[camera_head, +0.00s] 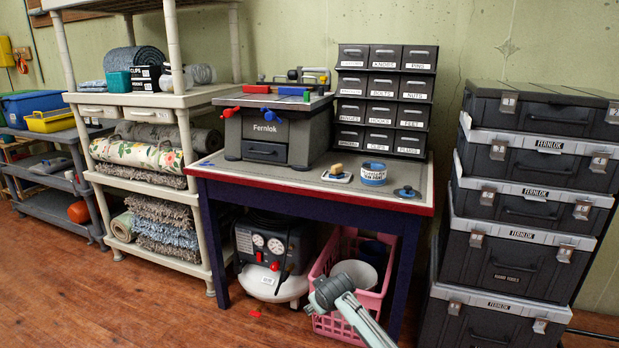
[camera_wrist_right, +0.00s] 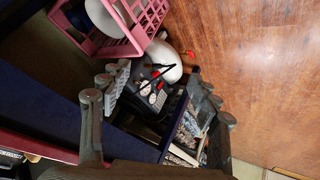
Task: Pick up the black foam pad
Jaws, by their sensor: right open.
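I cannot make out the black foam pad for certain. A small dark disc with a blue middle (camera_head: 407,192) lies flat near the right front corner of the workbench top (camera_head: 290,180); it is too small to tell whether it is the pad. My right gripper (camera_wrist_right: 155,80) is open and empty in the wrist view, with its fingers spread in front of the air compressor (camera_wrist_right: 155,90). In the head view a grey part of my arm shows low in front of the pink basket; the gripper's fingers are not clear there. My left gripper is not in view.
On the bench stand a blue-labelled tin (camera_head: 373,173), a white tray with a tan item (camera_head: 337,173), a grey machine (camera_head: 275,130) and a drawer cabinet (camera_head: 383,100). Below are the compressor and pink basket (camera_head: 375,300). Stacked toolboxes (camera_head: 520,200) stand right; shelves (camera_head: 150,190) left.

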